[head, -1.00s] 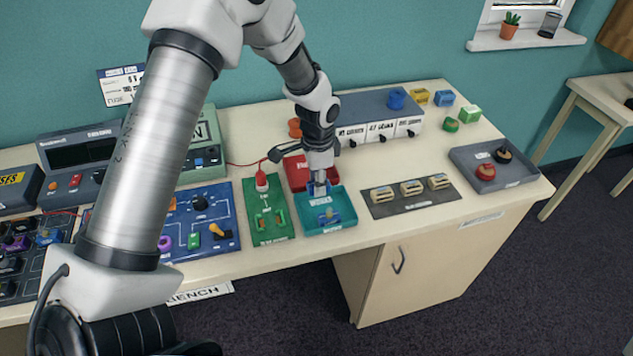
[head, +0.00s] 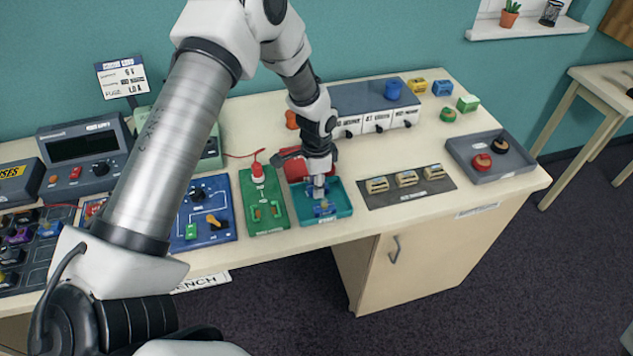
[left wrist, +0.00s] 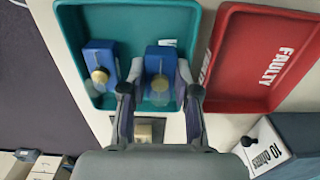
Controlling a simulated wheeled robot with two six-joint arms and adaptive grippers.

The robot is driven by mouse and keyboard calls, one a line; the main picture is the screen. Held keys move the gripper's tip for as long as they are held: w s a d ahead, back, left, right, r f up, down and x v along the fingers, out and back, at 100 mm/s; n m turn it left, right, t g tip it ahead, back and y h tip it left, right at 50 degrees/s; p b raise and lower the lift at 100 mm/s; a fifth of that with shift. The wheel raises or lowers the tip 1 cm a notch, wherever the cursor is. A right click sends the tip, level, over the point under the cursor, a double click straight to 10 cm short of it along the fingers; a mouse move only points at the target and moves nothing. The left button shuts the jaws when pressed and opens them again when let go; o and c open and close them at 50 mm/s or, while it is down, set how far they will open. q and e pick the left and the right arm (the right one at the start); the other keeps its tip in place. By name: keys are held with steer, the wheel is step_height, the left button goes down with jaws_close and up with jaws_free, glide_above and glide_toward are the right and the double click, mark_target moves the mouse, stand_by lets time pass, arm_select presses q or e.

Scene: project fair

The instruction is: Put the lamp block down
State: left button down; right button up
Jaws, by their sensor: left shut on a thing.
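The teal tray (head: 340,213) stands near the bench's front edge, and it fills the upper left of the left wrist view (left wrist: 132,20). My left gripper (head: 319,190) points down into it. In the left wrist view the gripper (left wrist: 159,91) is shut on a blue lamp block (left wrist: 163,56) with a pale round bulb. A second blue lamp block (left wrist: 97,54) sits in the tray to its left, a small gap apart. The held block is within the tray's outline, low down; I cannot tell whether it touches the floor. My right gripper is not in view.
A red tray marked FAULTY (left wrist: 265,62) lies beside the teal tray. A green board with a red lamp (head: 260,215) is to the left in the head view. A dark mat with several beige pieces (head: 410,195) is to the right.

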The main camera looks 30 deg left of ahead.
arm_select(q)
steer(key=c, duration=0.9)
jaws_free()
steer(key=shift+w, duration=0.15)
steer(key=shift+o, duration=0.2)
steer(key=shift+a, duration=0.1)
steer(key=shift+r, duration=0.2)
step_height(320, 180, up, 12)
steer(key=shift+b, duration=1.2)
steer(key=shift+r, duration=0.45)
